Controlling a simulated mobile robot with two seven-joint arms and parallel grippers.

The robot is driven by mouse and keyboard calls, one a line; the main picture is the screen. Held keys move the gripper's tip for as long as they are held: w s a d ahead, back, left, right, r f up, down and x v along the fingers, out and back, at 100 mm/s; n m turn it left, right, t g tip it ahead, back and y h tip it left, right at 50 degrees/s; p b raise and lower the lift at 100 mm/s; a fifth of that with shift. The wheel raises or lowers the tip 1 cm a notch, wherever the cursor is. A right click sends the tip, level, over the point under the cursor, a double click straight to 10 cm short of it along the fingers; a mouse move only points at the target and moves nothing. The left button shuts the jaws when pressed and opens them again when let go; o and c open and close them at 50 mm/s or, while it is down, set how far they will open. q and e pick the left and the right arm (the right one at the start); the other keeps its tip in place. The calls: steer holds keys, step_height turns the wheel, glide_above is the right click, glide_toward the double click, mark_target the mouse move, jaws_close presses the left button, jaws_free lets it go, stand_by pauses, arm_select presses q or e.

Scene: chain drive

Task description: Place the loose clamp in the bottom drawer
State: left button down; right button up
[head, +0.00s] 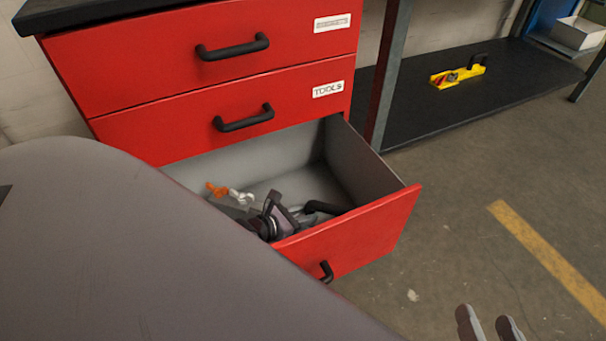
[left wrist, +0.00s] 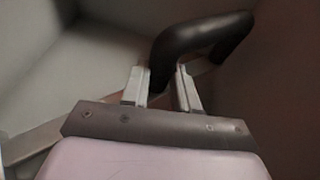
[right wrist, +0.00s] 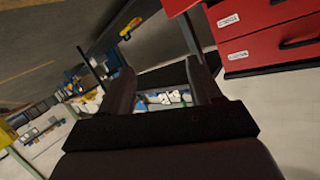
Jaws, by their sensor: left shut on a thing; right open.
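The bottom drawer (head: 350,245) is pulled open, with a red front and grey inner walls. My left gripper (head: 278,212) is low at the drawer, just behind its front edge. It is shut on the clamp, whose black curved handle (head: 326,207) sticks out to the right inside the drawer. In the left wrist view the black handle (left wrist: 205,38) runs up between the fingers and bends right. An orange-tipped, silvery piece (head: 217,188) shows left of the gripper; I cannot tell whether it belongs to the clamp. My right gripper (right wrist: 170,80) is open and empty, apart from the drawers.
Two shut red drawers (head: 205,85) with black handles are above; the lower is labelled TOOLS. My left arm hides the drawer's front left part. A yellow tool (head: 458,75) lies on the dark low shelf (head: 440,105) at right. The floor at right is clear.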

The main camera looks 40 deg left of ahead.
arm_select(q)
step_height(320, 180, down, 7)
steer(key=b, duration=0.4)
steer(key=shift+f, duration=0.25)
steer(key=c, duration=0.9)
jaws_free()
steer(key=shift+o, duration=0.2)
arm_select(e)
steer(key=d+t, duration=0.1)
steer(key=s+d+n+t+h, duration=0.1)
steer(key=d, duration=0.1)
steer(key=shift+r+n, duration=0.15)
steer(key=shift+n, duration=0.15)
arm_select(q)
steer(key=shift+s, duration=0.1)
arm_select(e)
steer(key=shift+r, duration=0.1)
